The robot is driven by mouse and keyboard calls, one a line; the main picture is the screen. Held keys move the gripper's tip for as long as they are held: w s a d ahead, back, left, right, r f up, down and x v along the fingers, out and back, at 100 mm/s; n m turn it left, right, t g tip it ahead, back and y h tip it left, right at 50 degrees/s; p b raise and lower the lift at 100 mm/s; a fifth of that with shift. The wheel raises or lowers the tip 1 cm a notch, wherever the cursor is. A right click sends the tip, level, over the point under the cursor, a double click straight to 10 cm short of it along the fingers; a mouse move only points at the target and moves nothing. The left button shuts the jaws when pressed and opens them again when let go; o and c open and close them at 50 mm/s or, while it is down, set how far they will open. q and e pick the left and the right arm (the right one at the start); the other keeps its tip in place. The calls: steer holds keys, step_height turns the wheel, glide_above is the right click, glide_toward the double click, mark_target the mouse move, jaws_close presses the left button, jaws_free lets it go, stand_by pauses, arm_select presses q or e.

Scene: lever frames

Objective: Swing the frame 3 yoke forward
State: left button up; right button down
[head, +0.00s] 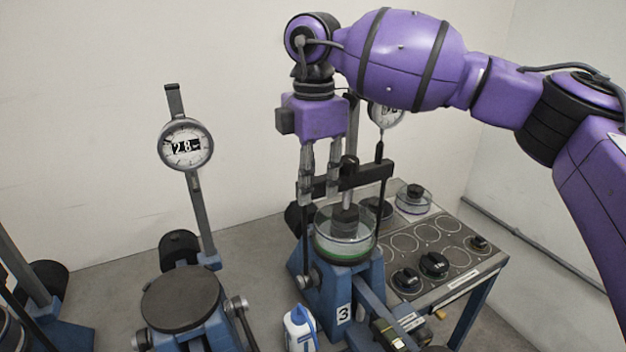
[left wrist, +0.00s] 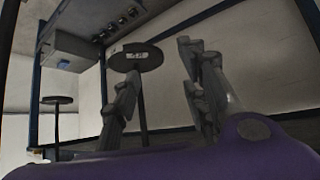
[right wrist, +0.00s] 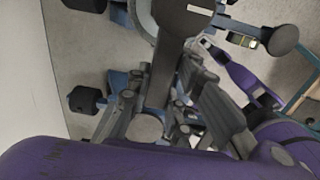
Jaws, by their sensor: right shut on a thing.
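Frame 3 (head: 343,288) is a blue stand with a "3" label, in the middle of the head view. Its yoke (head: 366,176) has a dark crossbar and side rods above a clear round dish (head: 345,244) with a green band. My right gripper (head: 320,192) points down from above and is shut on the left part of the crossbar. The right wrist view shows its fingers (right wrist: 158,95) on both sides of the dark bar (right wrist: 178,35). The exact contact is partly hidden. My left gripper (left wrist: 160,90) is open and empty, away from the frames.
A neighbouring blue frame with a black disc (head: 182,298) and a dial gauge (head: 186,145) stands to the left. A bench (head: 440,245) with knobs and weights stands at the right.

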steer(key=s+d+f+t, duration=0.1)
steer(key=s+d+f, duration=0.1)
steer(key=s, duration=0.5)
steer(key=s+d+f+t+y, duration=0.1)
steer(key=s+d+f, duration=0.2)
steer(key=s, duration=0.4)
steer(key=shift+d, duration=0.3)
steer(key=c, duration=1.6)
jaws_free()
steer(key=shift+w, duration=0.1)
steer(key=shift+w+a+r, duration=0.1)
steer(key=shift+w+r, duration=0.05)
steer(key=shift+w, duration=0.1)
steer(key=shift+s+r, duration=0.1)
steer(key=shift+r, duration=0.05)
steer(key=s+r, duration=0.1)
steer(key=r, duration=0.6)
steer(key=s+d+r, duration=0.1)
steer(key=r, duration=0.3)
steer(key=shift+s+r, duration=0.3)
